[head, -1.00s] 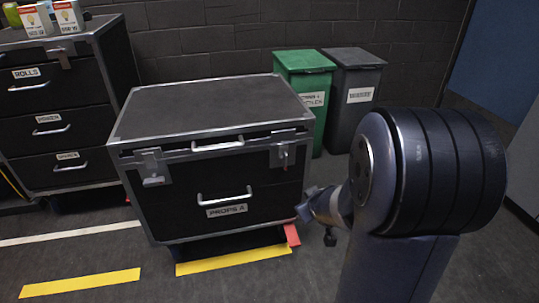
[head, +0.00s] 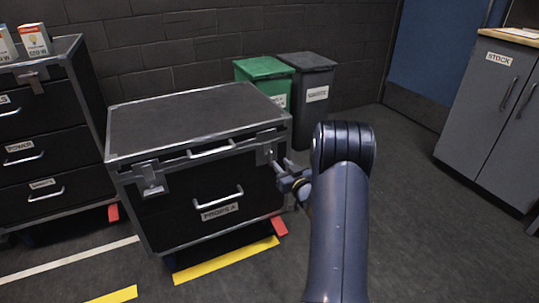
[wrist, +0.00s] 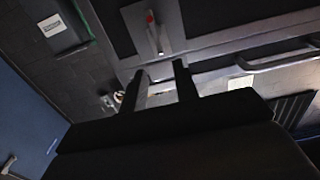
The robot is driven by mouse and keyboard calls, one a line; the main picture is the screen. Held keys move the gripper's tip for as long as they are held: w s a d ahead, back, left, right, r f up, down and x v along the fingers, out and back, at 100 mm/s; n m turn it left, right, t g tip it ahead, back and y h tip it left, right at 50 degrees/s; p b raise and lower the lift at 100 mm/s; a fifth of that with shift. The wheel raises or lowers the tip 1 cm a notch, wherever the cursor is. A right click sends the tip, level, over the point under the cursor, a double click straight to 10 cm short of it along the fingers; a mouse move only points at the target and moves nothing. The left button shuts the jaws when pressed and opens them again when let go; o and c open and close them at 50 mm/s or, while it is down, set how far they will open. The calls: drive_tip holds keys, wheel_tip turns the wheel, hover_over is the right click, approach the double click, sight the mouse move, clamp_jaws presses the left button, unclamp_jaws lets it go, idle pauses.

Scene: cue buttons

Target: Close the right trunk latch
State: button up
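The black trunk (head: 190,113) with metal edges and a "PROPS A" label stands on the floor left of my arm. Its lid is down, with a dark band under the front edge. The right trunk latch (head: 268,152) is at the front right corner, partly behind my gripper. In the wrist view, a latch plate with a red dot (wrist: 151,32) shows just above the fingertips. My gripper (head: 284,172) is in front of the latch. In the wrist view my gripper (wrist: 160,69) has two dark fingers apart with nothing between them. I cannot tell whether they touch the trunk.
The left latch (head: 150,180) hangs on the trunk front. A lid handle (head: 211,150) and a drawer handle (head: 218,197) stick out. Green (head: 264,70) and grey (head: 305,78) bins stand behind. A grey cabinet (head: 487,115) is at the right. The floor between is clear.

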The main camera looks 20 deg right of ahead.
sight(271, 152)
drive_tip(key=w+b, duration=0.1)
drive_tip(key=w, duration=0.3)
drive_tip(key=w+b, duration=0.1)
drive_tip(key=w, duration=0.3)
drive_tip(key=shift+w+a, duration=0.2)
drive_tip(key=shift+w, duration=0.15)
clamp_jaws()
